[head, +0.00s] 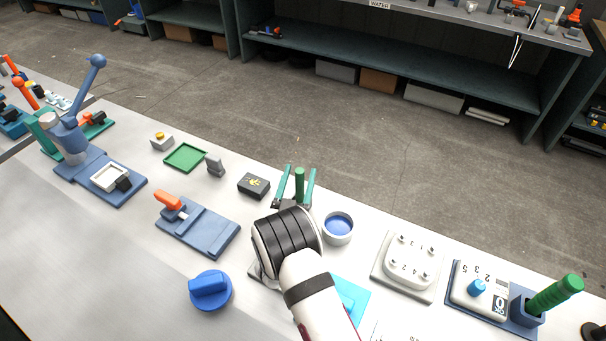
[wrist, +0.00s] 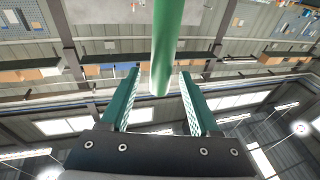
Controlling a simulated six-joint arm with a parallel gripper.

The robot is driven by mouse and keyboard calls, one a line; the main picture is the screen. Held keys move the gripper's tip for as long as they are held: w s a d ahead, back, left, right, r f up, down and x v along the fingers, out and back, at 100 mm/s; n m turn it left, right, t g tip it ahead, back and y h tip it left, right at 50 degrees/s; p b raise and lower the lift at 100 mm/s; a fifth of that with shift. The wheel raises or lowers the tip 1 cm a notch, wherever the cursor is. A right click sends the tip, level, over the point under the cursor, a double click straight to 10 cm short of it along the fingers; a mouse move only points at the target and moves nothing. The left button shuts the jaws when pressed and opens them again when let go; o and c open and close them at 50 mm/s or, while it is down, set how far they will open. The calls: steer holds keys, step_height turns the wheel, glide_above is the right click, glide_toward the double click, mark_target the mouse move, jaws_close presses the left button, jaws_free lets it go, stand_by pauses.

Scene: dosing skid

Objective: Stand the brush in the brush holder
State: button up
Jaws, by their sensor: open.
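My gripper (head: 298,172) is open, with its two teal fingers (wrist: 160,88) pointing away over the far side of the bench. A plain green rod (head: 299,186), which looks like the brush handle, stands upright between the fingers. In the wrist view the rod (wrist: 165,50) runs in from the top edge, and its rounded end lies between the fingers with a gap visible on both sides. Its lower part and whatever it stands in are hidden behind my gripper in the head view. I cannot tell for sure which thing is the brush holder.
A cup with a blue inside (head: 339,227) stands close right of my gripper. A numbered grey block (head: 410,266) and a blue box with a ribbed green handle (head: 552,294) are farther right. A black block (head: 253,185) and a blue fixture (head: 205,232) stand left. The front-left bench is mostly clear.

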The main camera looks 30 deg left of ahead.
steer(key=w+d+r, duration=0.1)
steer(key=d+r, duration=1)
steer(key=shift+w+d, duration=0.3)
steer(key=shift+w, duration=0.1)
steer(key=s+d+m+g+h, duration=0.3)
steer(key=d+m+g, duration=0.4)
steer(key=d, duration=0.5)
steer(key=s+d+g, duration=0.3)
steer(key=s+g, duration=0.1)
steer(key=s, duration=0.6)
steer(key=s+d+m+g, duration=0.1)
steer(key=s+d+g, duration=0.2)
steer(key=s, duration=0.7)
steer(key=s+d+g, duration=0.3)
steer(key=s+g, duration=0.2)
steer(key=s, duration=0.5)
steer(key=shift+s+d+m+g, duration=0.15)
steer(key=shift+d+m+g, duration=0.15)
steer(key=shift+d, duration=0.1)
